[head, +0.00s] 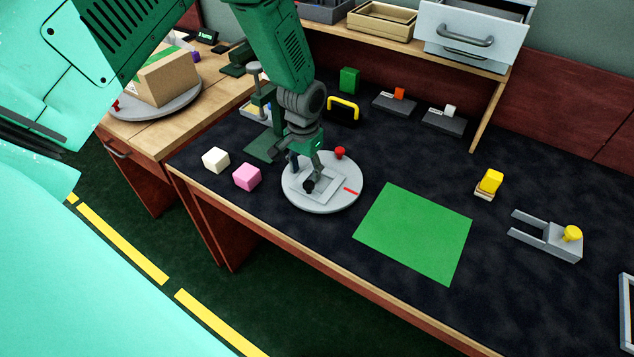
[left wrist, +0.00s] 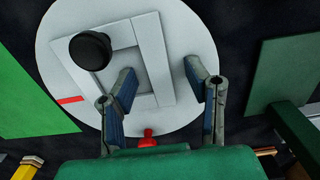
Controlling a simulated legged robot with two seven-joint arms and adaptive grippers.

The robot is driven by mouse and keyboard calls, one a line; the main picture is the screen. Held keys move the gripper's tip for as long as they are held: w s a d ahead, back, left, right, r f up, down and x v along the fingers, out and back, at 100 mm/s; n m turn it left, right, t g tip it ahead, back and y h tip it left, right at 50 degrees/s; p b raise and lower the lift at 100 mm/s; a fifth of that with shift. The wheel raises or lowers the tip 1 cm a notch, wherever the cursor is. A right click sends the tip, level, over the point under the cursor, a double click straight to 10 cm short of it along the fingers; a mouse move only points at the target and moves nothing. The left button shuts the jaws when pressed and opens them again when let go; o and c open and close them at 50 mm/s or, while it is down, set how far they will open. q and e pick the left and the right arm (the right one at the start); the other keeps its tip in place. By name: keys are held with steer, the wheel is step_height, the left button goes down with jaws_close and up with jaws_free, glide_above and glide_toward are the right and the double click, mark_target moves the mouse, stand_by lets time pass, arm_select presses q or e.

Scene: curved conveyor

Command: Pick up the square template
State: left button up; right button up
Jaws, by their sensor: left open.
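The square template is a light grey square frame (head: 325,187) with a black knob (head: 309,186). It lies on a round grey plate (head: 346,197) near the front edge of the dark table. The left wrist view shows the frame (left wrist: 152,58) and the knob (left wrist: 90,50) on the left part of it. My left gripper (head: 305,165) points down over the plate. Its fingers (left wrist: 158,76) are open and apart, with one side bar of the frame seen between them. I cannot tell whether they touch it. My right gripper is not in view.
A red knob (head: 340,152) stands at the plate's back rim. A white cube (head: 216,160) and a pink cube (head: 247,177) sit left of the plate. A green sheet (head: 415,233) lies to the right. A grey fork-shaped piece (head: 545,238) lies farther right.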

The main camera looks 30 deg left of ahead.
arm_select(q)
jaws_close()
